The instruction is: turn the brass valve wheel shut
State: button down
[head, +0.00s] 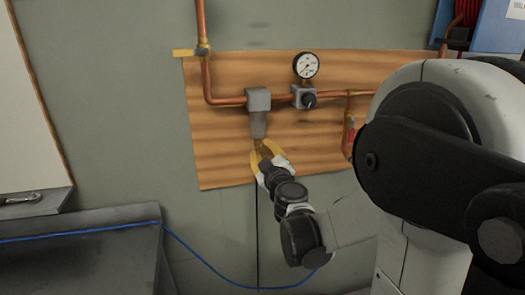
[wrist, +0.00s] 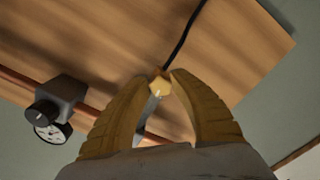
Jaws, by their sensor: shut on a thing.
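My gripper (head: 262,146) reaches up to the wooden board, just below the grey block with a lower body (head: 258,122). Its yellow fingers close around a small, brass-coloured, faceted piece that I take for the brass valve wheel (wrist: 159,86). In the wrist view the fingertips (wrist: 159,79) meet at its two sides, with an open gap between the fingers behind it. In the head view the fingers mostly hide the wheel. How far it is turned cannot be told.
Copper pipe (head: 228,101) runs across the wooden board (head: 215,150). A round gauge (head: 306,65) sits above a regulator with a black knob (head: 309,101). A thin black line (head: 258,230) hangs below my gripper. A grey bench (head: 80,222) with a blue hose stands at left.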

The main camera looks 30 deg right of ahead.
jog(key=shift+m, duration=0.6)
jog(key=c, duration=1.1)
grip_release()
jog(key=v, duration=1.2)
